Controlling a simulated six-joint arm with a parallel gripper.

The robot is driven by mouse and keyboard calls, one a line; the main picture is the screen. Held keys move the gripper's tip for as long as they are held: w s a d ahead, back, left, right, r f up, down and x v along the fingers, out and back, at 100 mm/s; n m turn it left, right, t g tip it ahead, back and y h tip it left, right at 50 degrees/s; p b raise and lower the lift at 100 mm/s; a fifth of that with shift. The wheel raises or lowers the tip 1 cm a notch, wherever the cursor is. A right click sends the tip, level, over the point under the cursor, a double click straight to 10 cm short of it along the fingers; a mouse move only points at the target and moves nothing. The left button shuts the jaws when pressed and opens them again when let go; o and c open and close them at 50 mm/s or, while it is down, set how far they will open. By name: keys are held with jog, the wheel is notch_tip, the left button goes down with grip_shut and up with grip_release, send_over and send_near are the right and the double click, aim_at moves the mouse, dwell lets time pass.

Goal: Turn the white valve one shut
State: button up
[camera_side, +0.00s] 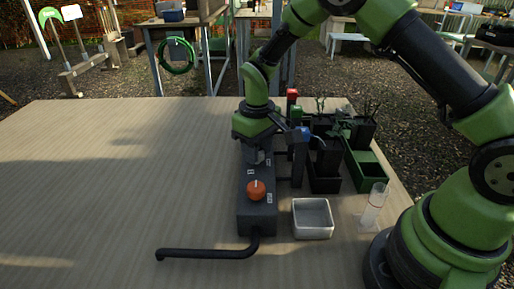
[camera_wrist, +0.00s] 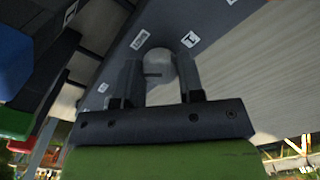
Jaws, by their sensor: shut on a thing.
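The white valve (camera_wrist: 158,64) is a pale round knob on a dark grey manifold box (camera_wrist: 206,20). In the wrist view it sits between the two fingers of my gripper (camera_wrist: 159,72), which is shut on it. A dark line shows on the knob's visible face. In the side view my gripper (camera_side: 257,158) points down onto the manifold (camera_side: 257,220), behind the orange knob (camera_side: 256,190). The white knob is hidden there by my gripper. White labels lie on the manifold beside the knobs.
A dark bent pipe (camera_side: 205,253) runs from the manifold's near end. The table's left (camera_side: 110,190) is clear.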

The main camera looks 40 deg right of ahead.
jog(key=m, duration=0.3)
jog(key=shift+m, duration=2.3)
jog(key=o, duration=0.9)
notch_tip(320, 180, up, 9)
jog(key=shift+r, duration=0.5)
